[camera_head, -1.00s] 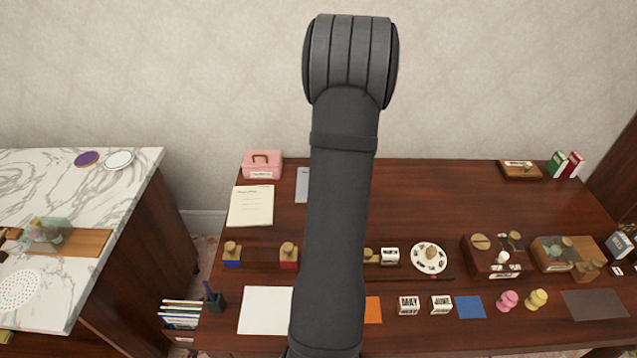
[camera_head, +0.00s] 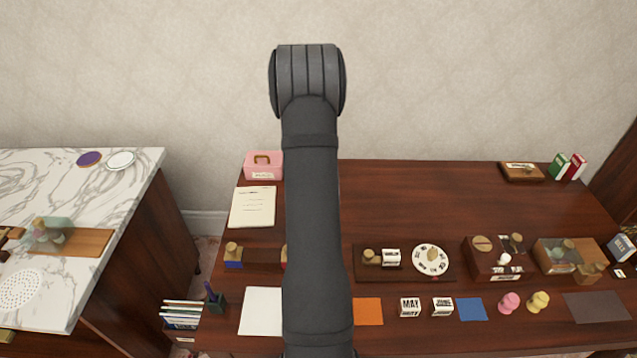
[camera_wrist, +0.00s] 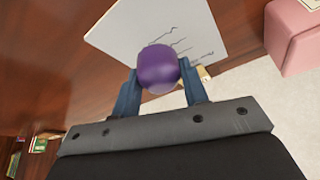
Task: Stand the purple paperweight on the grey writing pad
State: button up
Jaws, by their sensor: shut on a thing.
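The rounded, glossy purple paperweight (camera_wrist: 158,64) is between the blue-grey fingers of my gripper (camera_wrist: 159,78) in the wrist view. The gripper is shut on it. Behind it in that view is a pale sheet with dark handwriting (camera_wrist: 130,32); I cannot tell whether this is the grey writing pad or the cream page, nor the gap below the paperweight. In the head view my arm hides the gripper, the paperweight and the spot right of the pink box where a grey pad showed earlier.
A pink box (camera_head: 263,172) and cream page (camera_head: 252,206) lie left of my arm. Stamps, lettered blocks (camera_head: 410,307), a round white dial (camera_head: 430,260) and coloured squares fill the desk's front and right. The desk's back middle (camera_head: 420,195) is clear.

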jog(key=shift+f, duration=1.65)
jog(key=shift+f, duration=0.15)
jog(key=o, duration=1.1)
jog(key=shift+c, duration=0.2)
jog(key=v, duration=1.2)
